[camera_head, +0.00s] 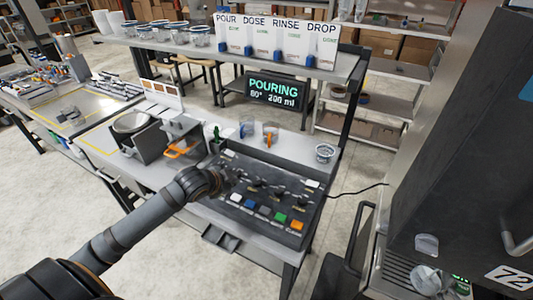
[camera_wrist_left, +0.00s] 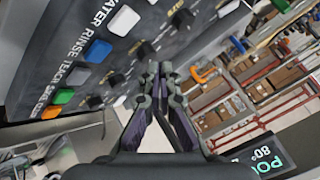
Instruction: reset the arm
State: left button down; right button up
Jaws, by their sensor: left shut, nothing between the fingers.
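My left arm comes in from the left in the head view, and its gripper (camera_head: 232,178) is over the left part of the dark control panel (camera_head: 262,179). In the left wrist view the two fingers (camera_wrist_left: 160,72) are together at the tips, with nothing between them. The panel (camera_wrist_left: 115,72) with its knobs and coloured buttons lies beyond the fingertips there. I cannot tell whether the fingers touch it. My right gripper does not show.
A display (camera_head: 275,92) reads "POURING 80° 200 ml". Signs (camera_head: 276,38) stand on the upper shelf, with several cups beside them. Two mugs and a small bowl (camera_head: 325,153) stand behind the panel. A tall dark machine (camera_head: 465,130) stands at the right.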

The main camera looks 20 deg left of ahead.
pick_arm(q)
jog(key=s+d+f+n, duration=0.1)
jog(key=s+f, duration=0.1)
jog(key=s+d+f+n+g, duration=0.1)
jog(key=s+d+f, duration=0.1)
jog(key=s, duration=0.1)
jog(key=s+d+f+n+g, duration=0.1)
jog(key=s+f, duration=0.1)
jog(key=s, duration=0.1)
jog(key=shift+s+d+f, duration=0.1)
jog(key=shift+s+d, duration=0.1)
jog(key=shift+d, duration=0.15)
jog(key=s+d+f+n+g, duration=0.3)
jog(key=s+n, duration=0.2)
jog(key=s, duration=0.6)
jog(key=s+a+f+g+b, duration=0.1)
jog(key=s+f, duration=0.1)
jog(key=f, duration=1.3)
jog(key=s+a+f+g, duration=0.1)
jog(key=s+a+f, duration=0.1)
jog(key=f, duration=1.3)
jog(key=s+f+g, duration=0.1)
jog(key=s+f, duration=1.3)
jog(key=s, duration=0.3)
jog(key=shift+a+y, duration=0.3)
jog(key=shift+a, duration=0.05)
jog(key=shift+f, duration=0.1)
